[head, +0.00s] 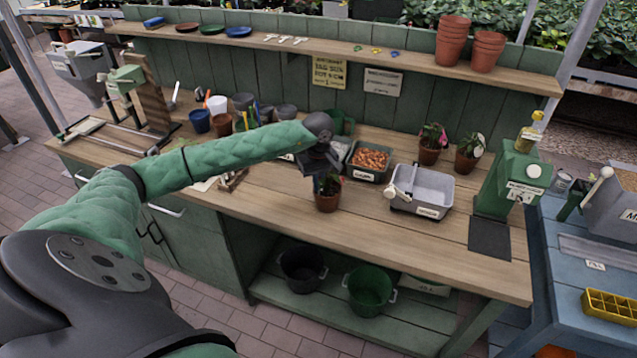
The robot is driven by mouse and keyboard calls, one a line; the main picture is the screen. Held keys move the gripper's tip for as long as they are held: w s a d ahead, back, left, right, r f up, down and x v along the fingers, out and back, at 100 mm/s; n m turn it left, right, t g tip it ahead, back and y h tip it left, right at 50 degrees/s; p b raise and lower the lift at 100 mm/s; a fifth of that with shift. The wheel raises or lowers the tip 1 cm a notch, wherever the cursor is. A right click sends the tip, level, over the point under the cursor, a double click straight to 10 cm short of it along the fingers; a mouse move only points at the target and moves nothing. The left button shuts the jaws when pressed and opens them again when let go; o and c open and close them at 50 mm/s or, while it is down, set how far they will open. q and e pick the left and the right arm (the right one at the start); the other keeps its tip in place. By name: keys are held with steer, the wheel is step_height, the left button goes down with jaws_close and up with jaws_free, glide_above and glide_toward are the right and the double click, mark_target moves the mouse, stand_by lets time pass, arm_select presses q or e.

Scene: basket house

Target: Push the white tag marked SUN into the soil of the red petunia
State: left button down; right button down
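My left gripper (322,172) points down over a small terracotta pot (327,203) with a leafy plant near the front of the bench. The gripper hides most of this plant, so I cannot tell its flower colour or whether a tag is in its soil. I cannot see whether the fingers are open, shut or holding anything. Two more potted plants stand further back right, one with a pinkish-red bloom (443,137) and one with a pale bloom or disc (480,147). Small white T-shaped pieces (285,40) lie on the upper shelf; no SUN lettering is readable. My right gripper is out of view.
A tray of brown pellets (371,154) and a grey bin (433,190) stand close right of the gripper. A green dispenser (508,175) stands at the bench's right end. The bench front (400,250) is clear. Cups and pots crowd the back left.

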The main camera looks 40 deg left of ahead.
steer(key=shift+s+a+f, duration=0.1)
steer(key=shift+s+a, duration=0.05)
arm_select(q)
steer(key=c, duration=1.7)
jaws_free()
steer(key=shift+o, duration=0.7)
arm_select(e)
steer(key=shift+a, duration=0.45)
